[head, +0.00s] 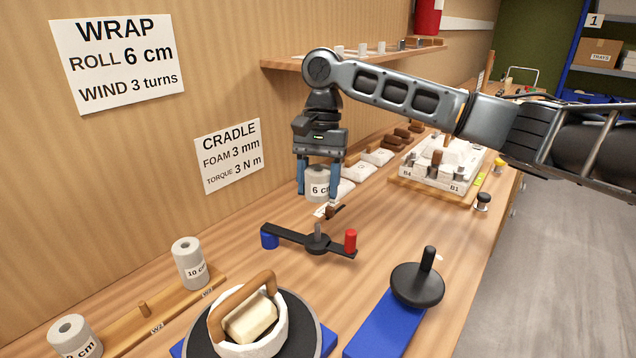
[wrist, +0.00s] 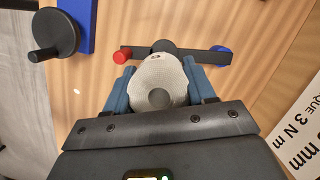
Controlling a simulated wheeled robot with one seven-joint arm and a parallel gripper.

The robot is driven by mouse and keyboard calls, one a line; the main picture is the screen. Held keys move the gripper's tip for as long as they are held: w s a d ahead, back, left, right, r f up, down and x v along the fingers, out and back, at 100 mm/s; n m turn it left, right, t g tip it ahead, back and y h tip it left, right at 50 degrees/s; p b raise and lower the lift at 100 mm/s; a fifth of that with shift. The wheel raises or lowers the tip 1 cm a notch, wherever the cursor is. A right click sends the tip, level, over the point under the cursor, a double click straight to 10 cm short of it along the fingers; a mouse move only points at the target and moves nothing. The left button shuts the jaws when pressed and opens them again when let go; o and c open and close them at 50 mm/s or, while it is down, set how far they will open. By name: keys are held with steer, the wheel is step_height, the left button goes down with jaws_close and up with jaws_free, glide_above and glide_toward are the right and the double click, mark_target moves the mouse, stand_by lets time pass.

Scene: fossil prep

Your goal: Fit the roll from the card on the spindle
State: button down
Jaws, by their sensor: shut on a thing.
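The card (head: 118,60) on the wall reads WRAP, ROLL 6 cm, WIND 3 turns. My gripper (head: 318,192) is shut on a pale roll (head: 318,180) whose visible label begins with 6. The roll hangs upright above the bench, with a finger on each side; it also shows between the blue fingers in the wrist view (wrist: 160,75). The spindle (head: 317,231) is a short grey post on a black bar, with a blue end at left and a red knob (head: 350,240) at right. The spindle is bare, below the roll and apart from it. In the wrist view the roll partly hides the bar (wrist: 205,56).
A turntable bears a white ring with a wooden handle (head: 240,298). A black crank disc (head: 417,285) stands on a blue base. Bags lie behind.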

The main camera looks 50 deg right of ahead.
steer(key=b, duration=0.1)
glide_above(318, 241)
steer(key=shift+w+d+f, duration=0.1)
steer(key=shift+w+f, duration=0.05)
steer(key=shift+f, duration=1.3)
steer(key=shift+w+d+f, duration=0.1)
steer(key=shift+f, duration=1.3)
steer(key=shift+p, duration=0.5)
steer(key=shift+f, duration=0.1)
steer(key=shift+f+b, duration=0.6)
steer(key=shift+f, duration=2)
steer(key=shift+f+p, duration=0.2)
steer(key=shift+p, duration=0.2)
